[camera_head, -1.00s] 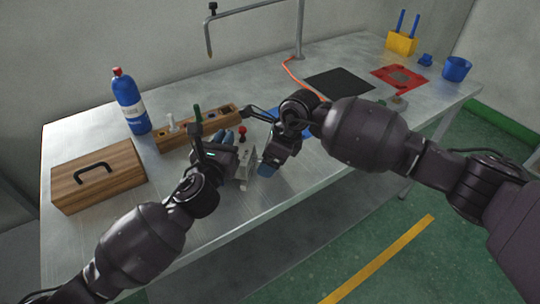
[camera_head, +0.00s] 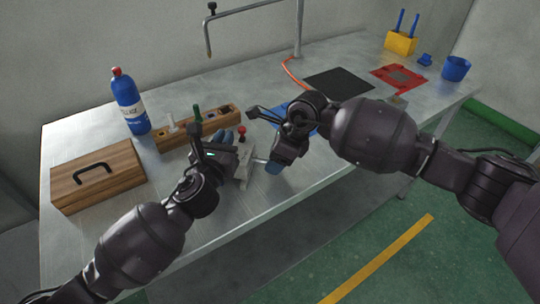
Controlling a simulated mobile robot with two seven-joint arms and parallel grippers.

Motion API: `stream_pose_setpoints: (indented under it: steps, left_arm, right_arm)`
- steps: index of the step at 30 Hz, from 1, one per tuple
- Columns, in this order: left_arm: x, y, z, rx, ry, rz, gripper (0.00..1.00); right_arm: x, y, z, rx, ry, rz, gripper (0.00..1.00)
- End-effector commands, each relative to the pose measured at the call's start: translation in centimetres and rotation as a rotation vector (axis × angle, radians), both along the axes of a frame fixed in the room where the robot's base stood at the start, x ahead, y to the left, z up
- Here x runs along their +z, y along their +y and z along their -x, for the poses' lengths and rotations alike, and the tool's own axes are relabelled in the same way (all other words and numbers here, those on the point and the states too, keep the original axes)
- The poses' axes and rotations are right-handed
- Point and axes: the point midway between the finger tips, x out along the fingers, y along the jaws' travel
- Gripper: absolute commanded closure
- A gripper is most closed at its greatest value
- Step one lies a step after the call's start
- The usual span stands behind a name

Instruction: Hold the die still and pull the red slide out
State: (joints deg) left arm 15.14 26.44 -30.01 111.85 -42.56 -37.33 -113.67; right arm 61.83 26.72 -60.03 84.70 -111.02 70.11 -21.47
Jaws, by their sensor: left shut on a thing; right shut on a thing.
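The die (camera_head: 244,170) is a small grey metal block on the bench near its front edge. My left gripper (camera_head: 236,156) is shut on it from the left and hides part of it. A ball-shaped red knob (camera_head: 242,131) shows just above and behind the die. My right gripper (camera_head: 272,165) is to the right of the die, shut on the end of the red slide. A thin pale rod of the slide (camera_head: 260,160) spans the gap between the die and this gripper. The slide's gripped end is hidden by the fingers.
A wooden rack (camera_head: 210,127) with small tools stands behind the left gripper. A wooden box (camera_head: 98,175) and a blue bottle (camera_head: 129,103) are at left. A blue mat (camera_head: 284,112) lies behind the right gripper. A black mat (camera_head: 338,84) and red mat (camera_head: 399,77) lie farther right.

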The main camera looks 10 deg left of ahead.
Motion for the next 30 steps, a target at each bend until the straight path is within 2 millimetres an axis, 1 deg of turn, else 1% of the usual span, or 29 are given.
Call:
stream_pose_setpoints:
  steps: [1,3,10,11,15,16,25,28,30]
  left_arm:
    - [-0.1,0.1,0.0,0.002,0.002,-0.001,1.0]
    - [-0.1,0.1,0.0,0.002,0.002,-0.001,1.0]
    - [-0.1,0.2,0.0,0.005,0.003,-0.002,1.0]
    - [-0.1,0.2,0.0,0.005,0.003,-0.003,1.0]
    - [-0.1,0.2,0.0,0.006,0.003,-0.003,1.0]
    - [-0.1,0.2,0.0,0.005,0.003,-0.003,1.0]
    - [-0.1,0.2,0.0,0.005,0.002,-0.003,1.0]
    - [-0.1,0.2,0.0,0.005,0.002,-0.003,1.0]
    - [-0.1,0.2,0.0,0.005,0.002,-0.003,1.0]
  right_arm:
    - [0.0,-0.7,-0.1,-0.002,-0.001,0.002,0.86]
    - [0.0,-1.0,0.0,0.0,-0.001,0.001,0.86]
    - [0.0,-1.0,0.0,-0.002,-0.001,0.002,0.86]
    - [0.0,-1.0,0.0,-0.002,-0.001,0.003,0.41]
    - [0.0,-1.0,0.0,-0.002,-0.001,0.002,0.19]
    - [0.0,-1.0,0.0,-0.001,0.0,0.002,0.17]
    - [0.2,-1.0,0.1,-0.001,0.0,0.001,0.17]
    - [0.8,-1.3,0.0,-0.002,-0.002,0.001,0.17]
    - [1.7,-1.6,0.1,-0.001,-0.003,0.001,0.17]
